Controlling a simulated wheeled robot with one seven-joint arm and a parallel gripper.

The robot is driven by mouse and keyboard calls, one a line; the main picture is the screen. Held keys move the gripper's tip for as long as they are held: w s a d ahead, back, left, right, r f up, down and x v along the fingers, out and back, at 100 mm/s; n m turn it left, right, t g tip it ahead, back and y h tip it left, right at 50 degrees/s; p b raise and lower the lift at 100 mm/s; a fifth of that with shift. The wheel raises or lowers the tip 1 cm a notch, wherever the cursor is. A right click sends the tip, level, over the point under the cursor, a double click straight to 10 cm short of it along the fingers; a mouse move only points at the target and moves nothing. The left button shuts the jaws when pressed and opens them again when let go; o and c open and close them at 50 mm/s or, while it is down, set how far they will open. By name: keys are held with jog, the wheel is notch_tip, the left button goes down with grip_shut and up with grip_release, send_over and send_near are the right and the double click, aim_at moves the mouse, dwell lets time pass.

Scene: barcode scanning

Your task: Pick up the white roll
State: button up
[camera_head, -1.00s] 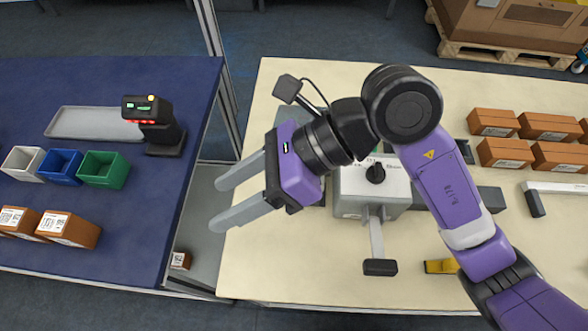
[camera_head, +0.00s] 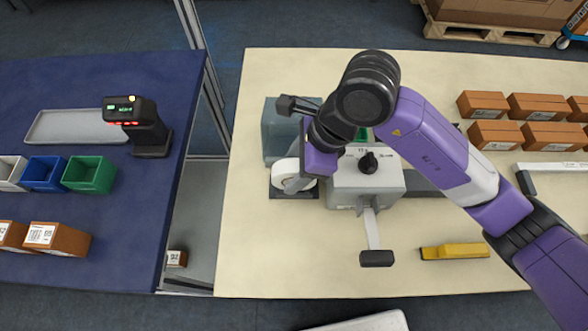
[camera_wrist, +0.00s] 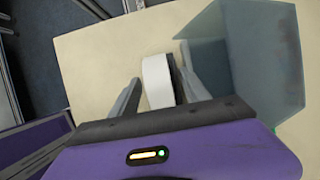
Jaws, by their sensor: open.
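The white roll (camera_head: 284,177) sits on a dark base on the cream table, left of the grey machine (camera_head: 370,182). It also shows in the wrist view (camera_wrist: 157,82). My gripper (camera_head: 292,183) points down over the roll and partly hides it in the head view. In the wrist view my gripper (camera_wrist: 160,78) is open, with one grey finger on each side of the roll. I see a small gap at the left finger; whether the right finger touches the roll I cannot tell.
A translucent grey-blue box (camera_head: 279,138) stands just behind the roll. A lever (camera_head: 376,258) sticks out from the machine's front. A yellow tool (camera_head: 455,251) lies to the right. The table's left front corner is clear.

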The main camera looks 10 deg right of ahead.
jog(key=shift+x, duration=1.3)
grip_shut()
jog(key=shift+r, duration=0.15)
